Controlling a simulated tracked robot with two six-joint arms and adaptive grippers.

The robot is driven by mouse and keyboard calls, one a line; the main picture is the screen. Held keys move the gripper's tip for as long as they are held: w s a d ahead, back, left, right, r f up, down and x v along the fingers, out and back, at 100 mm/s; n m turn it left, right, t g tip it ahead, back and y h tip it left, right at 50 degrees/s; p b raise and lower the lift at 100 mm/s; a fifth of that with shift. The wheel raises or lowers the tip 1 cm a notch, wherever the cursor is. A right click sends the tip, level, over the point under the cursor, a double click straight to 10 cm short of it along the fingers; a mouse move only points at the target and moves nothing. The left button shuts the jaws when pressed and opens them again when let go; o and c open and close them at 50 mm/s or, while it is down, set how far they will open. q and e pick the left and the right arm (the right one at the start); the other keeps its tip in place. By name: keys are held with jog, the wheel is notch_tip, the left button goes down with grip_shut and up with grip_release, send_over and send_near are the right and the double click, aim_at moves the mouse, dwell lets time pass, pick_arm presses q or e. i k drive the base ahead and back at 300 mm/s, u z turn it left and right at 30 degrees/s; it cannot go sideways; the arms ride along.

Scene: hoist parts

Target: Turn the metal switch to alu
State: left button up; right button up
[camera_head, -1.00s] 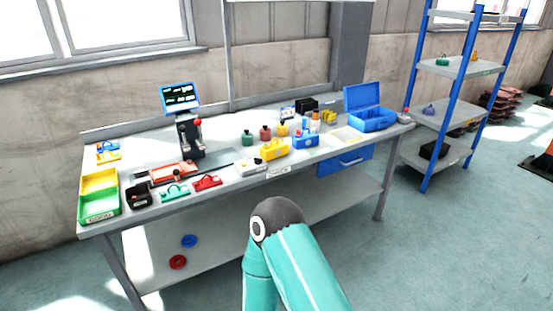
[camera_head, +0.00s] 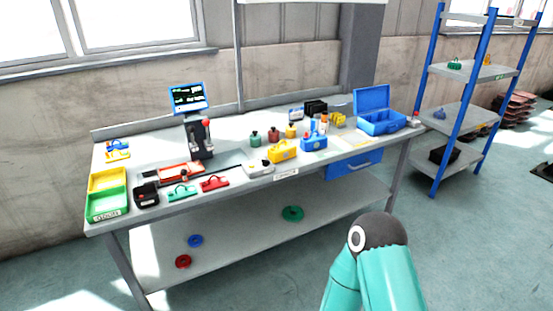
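A small pale grey box (camera_head: 259,168) with a dark knob-like spot lies at the front edge of the table (camera_head: 225,198), left of a white label; it may be the metal switch, but it is too small to read any marking. A stand with a blue-framed screen (camera_head: 188,97) rises at the back left of the table. A teal arm link of mine with a dark joint shows at bottom right, in front of the table. Neither gripper is in view.
Green and yellow bins (camera_head: 107,207) stand at the table's left end. Red, green, yellow and blue hoist-like parts line the front. An open blue case (camera_head: 378,112) sits at the right end. Rings lie on the lower shelf. A blue-post rack (camera_head: 447,115) stands right.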

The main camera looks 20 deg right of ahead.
aim_at(265, 162)
jog(key=z, duration=0.1)
jog(key=i, duration=1)
jog(key=u, duration=0.1)
